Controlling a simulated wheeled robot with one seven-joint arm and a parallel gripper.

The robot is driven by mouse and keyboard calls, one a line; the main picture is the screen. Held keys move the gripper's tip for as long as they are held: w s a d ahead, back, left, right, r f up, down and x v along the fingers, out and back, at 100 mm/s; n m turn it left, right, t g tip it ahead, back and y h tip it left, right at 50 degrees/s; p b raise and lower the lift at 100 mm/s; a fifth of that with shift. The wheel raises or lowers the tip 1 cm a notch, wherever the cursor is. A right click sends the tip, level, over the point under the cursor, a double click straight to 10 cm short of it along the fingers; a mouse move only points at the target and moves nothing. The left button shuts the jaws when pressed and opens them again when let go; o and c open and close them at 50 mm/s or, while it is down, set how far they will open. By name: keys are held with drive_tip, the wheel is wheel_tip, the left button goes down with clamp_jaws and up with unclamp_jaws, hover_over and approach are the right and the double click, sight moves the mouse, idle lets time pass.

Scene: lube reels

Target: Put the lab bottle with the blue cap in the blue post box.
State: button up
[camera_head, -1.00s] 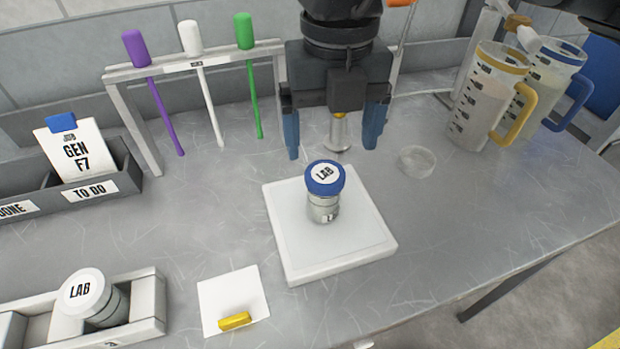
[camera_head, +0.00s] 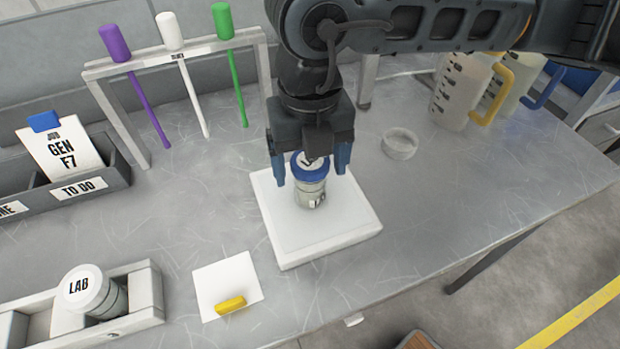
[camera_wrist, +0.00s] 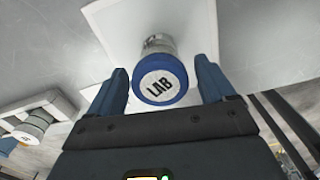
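The lab bottle with the blue cap (camera_head: 313,186) stands upright on a white square pad on the bench. My gripper (camera_head: 310,174) is over it, with one finger on each side of the cap. In the wrist view the blue cap, marked LAB, (camera_wrist: 159,78) lies between the two open fingers (camera_wrist: 163,85), with a gap on both sides. The gripper hides part of the cap in the head view. No blue post box can be made out in these frames.
A white-capped LAB bottle (camera_head: 82,288) sits in a tray at the front left. A rack (camera_head: 180,62) with coloured-handled sticks stands behind. Jugs (camera_head: 460,90) and a glass dish (camera_head: 400,143) are to the right. A yellow piece (camera_head: 230,305) lies on white paper.

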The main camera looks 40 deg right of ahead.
drive_tip(key=c, duration=1)
drive_tip(key=shift+c, duration=0.2)
drive_tip(key=shift+r, duration=0.1)
drive_tip(key=shift+r, duration=0.6)
wheel_tip(320, 180, up, 2)
drive_tip(key=shift+r+b, duration=0.1)
drive_tip(key=shift+b, duration=0.45)
drive_tip(key=s+d+r+b, duration=0.2)
drive_tip(key=d+r, duration=0.5)
drive_tip(key=d, duration=0.4)
drive_tip(key=shift+s+d+r+b, duration=0.25)
drive_tip(key=shift+s+b, duration=0.1)
